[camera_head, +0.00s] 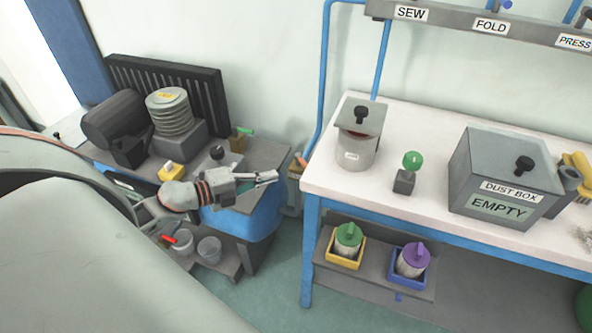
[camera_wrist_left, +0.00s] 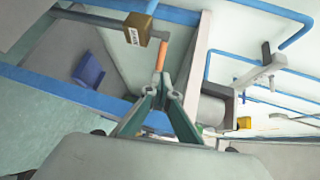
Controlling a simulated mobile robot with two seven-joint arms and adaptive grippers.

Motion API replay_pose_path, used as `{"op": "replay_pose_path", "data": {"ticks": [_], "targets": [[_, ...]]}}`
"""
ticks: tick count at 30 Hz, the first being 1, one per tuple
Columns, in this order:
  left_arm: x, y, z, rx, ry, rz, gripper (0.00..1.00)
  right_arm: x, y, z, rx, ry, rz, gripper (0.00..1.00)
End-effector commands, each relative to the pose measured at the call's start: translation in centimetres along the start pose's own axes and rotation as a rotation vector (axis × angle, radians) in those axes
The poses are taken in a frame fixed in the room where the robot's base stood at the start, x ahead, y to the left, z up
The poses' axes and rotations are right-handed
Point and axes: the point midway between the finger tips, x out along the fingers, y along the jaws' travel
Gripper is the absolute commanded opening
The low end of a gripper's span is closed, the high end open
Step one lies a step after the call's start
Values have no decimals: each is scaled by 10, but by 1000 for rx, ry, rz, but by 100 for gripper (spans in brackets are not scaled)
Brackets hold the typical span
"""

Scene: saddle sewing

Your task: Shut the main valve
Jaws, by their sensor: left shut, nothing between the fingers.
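A valve with an orange lever (camera_head: 300,159) sits at the left end of the white table, by the blue pipe. The wrist view shows the orange lever (camera_wrist_left: 161,56) just past my fingertips, near a brown box with a label (camera_wrist_left: 137,30) too small to read. My left gripper (camera_head: 274,176) is shut and empty, left of the lever and apart from it in the head view. In the wrist view its fingers (camera_wrist_left: 163,92) meet at the tips. I cannot tell for sure whether this is the main valve. My right gripper is out of view.
A green-handled fitting (camera_head: 242,132) and a yellow block (camera_head: 172,171) are on the machine bench. A lidded pot (camera_head: 358,140), a green knob (camera_head: 412,161) and a dust box (camera_head: 505,180) stand on the white table (camera_head: 335,185). Yellow (camera_head: 343,262) and blue bins are below.

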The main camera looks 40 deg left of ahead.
Motion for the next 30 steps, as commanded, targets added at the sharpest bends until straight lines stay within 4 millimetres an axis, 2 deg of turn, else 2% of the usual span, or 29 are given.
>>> {"op": "replay_pose_path", "data": {"ticks": [9,15,21,30], "targets": [[54,-1,1,0,0,-3,0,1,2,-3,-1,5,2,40],[78,0,0,-2,-1,-2,0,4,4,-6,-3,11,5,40],[88,0,0,-1,-1,-1,0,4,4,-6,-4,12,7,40],[88,0,0,-2,0,0,0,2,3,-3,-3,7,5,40]]}}
